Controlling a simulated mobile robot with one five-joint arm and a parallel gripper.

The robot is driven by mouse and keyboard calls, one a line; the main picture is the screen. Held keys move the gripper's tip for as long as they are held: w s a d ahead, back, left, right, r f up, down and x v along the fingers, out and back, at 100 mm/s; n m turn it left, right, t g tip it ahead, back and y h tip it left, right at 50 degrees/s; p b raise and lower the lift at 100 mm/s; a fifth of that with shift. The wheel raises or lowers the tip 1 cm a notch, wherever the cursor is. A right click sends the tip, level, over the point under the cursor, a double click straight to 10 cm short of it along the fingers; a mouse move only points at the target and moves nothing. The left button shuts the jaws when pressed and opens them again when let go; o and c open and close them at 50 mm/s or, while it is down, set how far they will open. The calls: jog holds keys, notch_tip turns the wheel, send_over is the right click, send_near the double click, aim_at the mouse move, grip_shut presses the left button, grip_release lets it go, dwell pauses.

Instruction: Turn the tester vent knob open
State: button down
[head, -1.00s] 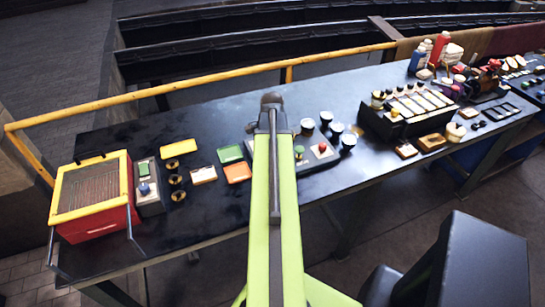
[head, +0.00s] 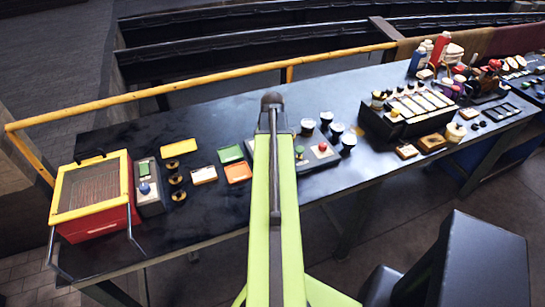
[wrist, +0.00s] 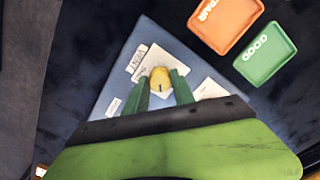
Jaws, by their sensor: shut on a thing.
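The tester (head: 318,156) is a grey box on the dark bench, partly hidden behind my green arm in the head view. In the wrist view its top panel (wrist: 128,88) carries a white label reading VENT. The yellow vent knob (wrist: 160,79) stands on a white plate beside that label, with a short dark mark on it. My gripper (wrist: 161,88) has its two green fingers on either side of the knob, shut on it. In the head view my arm hides the gripper and the knob.
A red and yellow box (head: 92,196) is at the bench's left end. Bare bench lies in front of the trays.

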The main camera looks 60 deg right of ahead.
jog(key=n, duration=0.5)
jog(key=shift+n, duration=2.6)
jog(key=c, duration=1.1)
grip_release()
jog(key=shift+o, duration=0.2)
notch_tip(320, 180, up, 17)
jog(key=p, duration=1.7)
jog(key=shift+r, duration=0.2)
